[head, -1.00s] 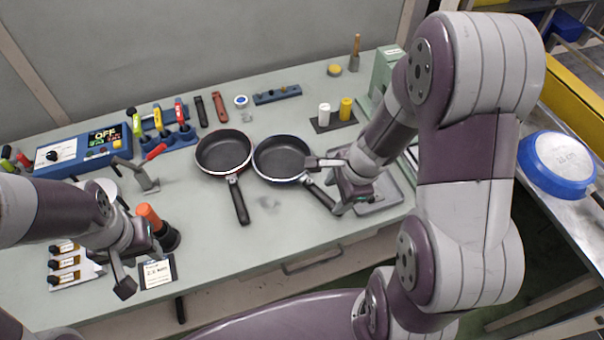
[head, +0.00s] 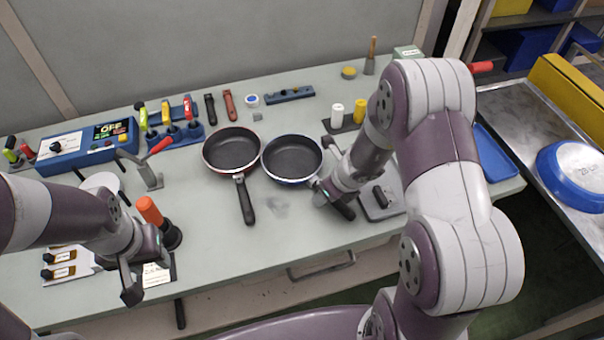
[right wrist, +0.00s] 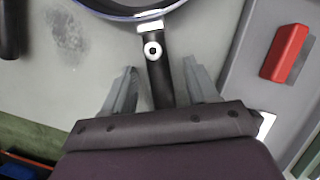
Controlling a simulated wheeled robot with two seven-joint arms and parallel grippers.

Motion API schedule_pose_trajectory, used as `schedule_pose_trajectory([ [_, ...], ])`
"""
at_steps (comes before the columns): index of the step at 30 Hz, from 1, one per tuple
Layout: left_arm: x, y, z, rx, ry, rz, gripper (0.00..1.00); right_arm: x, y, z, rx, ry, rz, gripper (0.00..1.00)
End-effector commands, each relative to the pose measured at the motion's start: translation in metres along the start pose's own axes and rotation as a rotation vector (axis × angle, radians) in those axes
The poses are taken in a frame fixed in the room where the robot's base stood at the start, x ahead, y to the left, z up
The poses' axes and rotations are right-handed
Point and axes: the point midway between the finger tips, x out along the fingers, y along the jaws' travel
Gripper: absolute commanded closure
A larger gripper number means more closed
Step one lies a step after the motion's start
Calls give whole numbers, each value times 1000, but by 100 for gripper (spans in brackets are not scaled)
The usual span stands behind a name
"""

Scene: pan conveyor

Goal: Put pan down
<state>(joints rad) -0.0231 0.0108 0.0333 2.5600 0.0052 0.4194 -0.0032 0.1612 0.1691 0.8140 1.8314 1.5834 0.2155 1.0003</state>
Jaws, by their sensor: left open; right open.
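Two dark pans rest side by side on the grey-green bench. The red-rimmed pan (head: 231,150) is at the left, its black handle pointing toward me. The blue-rimmed pan (head: 292,160) is at the right, its handle running toward my right gripper (head: 325,197). In the right wrist view, my right gripper (right wrist: 153,85) is open, with one finger on each side of the blue-rimmed pan's handle (right wrist: 159,80) and gaps between. My left gripper (head: 143,275) is open and empty near the bench's front left, in front of an orange-handled tool.
A blue control box (head: 85,148) and a blue tool rack (head: 172,134) stand at the back left. An orange-handled tool (head: 150,210) stands beside my left gripper. A grey tray (head: 378,205) lies right of my right gripper. A blue pan (head: 572,177) lies upside down on the side table.

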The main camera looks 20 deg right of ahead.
Motion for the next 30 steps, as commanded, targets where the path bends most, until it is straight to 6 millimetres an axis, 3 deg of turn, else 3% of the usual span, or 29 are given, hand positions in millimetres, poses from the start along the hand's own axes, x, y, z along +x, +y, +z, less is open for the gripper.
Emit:
schedule_pose_trajectory([
  [6, 0, 0, 0, 0, 0, 0, 57, 1, 0, 1, -1, -1, 0, 42],
  [11, 0, 0, 0, 0, 0, 0, 57, 1, 0, 1, -1, -1, 0, 94],
  [12, 0, 0, 0, 0, 0, 0, 57, 1, 0, 1, -1, -1, 0, 100],
  [24, -1, 0, 0, 0, 0, 0, 57, 0, 0, 2, -2, -2, 0, 100],
  [30, -12, 0, -2, 0, 0, 0, 57, -18, 0, 9, -2, -4, -1, 100],
])
